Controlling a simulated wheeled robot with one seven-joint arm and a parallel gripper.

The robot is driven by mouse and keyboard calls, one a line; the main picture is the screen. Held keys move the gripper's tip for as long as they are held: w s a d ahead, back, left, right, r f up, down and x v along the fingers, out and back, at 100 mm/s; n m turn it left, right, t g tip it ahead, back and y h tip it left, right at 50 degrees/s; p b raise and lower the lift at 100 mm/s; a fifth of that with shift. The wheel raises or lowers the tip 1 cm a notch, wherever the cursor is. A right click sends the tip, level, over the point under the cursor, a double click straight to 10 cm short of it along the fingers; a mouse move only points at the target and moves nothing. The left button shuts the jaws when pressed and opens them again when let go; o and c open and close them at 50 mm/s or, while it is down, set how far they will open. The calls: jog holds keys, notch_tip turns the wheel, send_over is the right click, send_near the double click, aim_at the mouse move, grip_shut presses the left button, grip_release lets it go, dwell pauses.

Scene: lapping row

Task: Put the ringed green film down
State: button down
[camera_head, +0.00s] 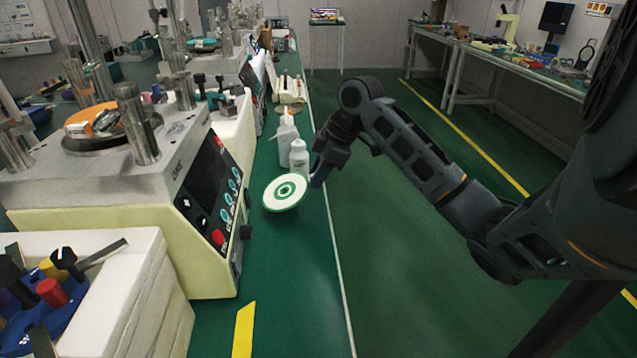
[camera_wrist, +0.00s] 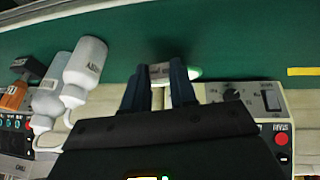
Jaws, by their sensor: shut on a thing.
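The ringed green film (camera_head: 285,192) is a white disc with a green rim and a green ring around its centre. In the head view it is tilted slightly, over the green bench top near its right edge. My gripper (camera_head: 317,176) is at its right side, shut on it. In the wrist view my gripper (camera_wrist: 160,75) has its two dark fingers close together with a pale piece between the tips. A white and green edge of the film (camera_wrist: 195,73) shows beside the right finger; most of the film is hidden there. Its height above the bench is hard to tell.
Two white bottles (camera_head: 299,157) stand just behind the film. A lapping machine (camera_head: 215,195) with a control panel is close on the left. A white block (camera_head: 110,290) with a blue holder is at front left. The green bench strip (camera_head: 290,290) in front is clear, with yellow tape (camera_head: 245,328).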

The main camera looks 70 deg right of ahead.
jog(key=shift+f, duration=1.55)
jog(key=shift+f, duration=0.2)
jog(key=c, duration=0.9)
grip_release()
jog(key=shift+r, duration=0.1)
jog(key=v, duration=1.2)
jog(key=shift+r, duration=0.15)
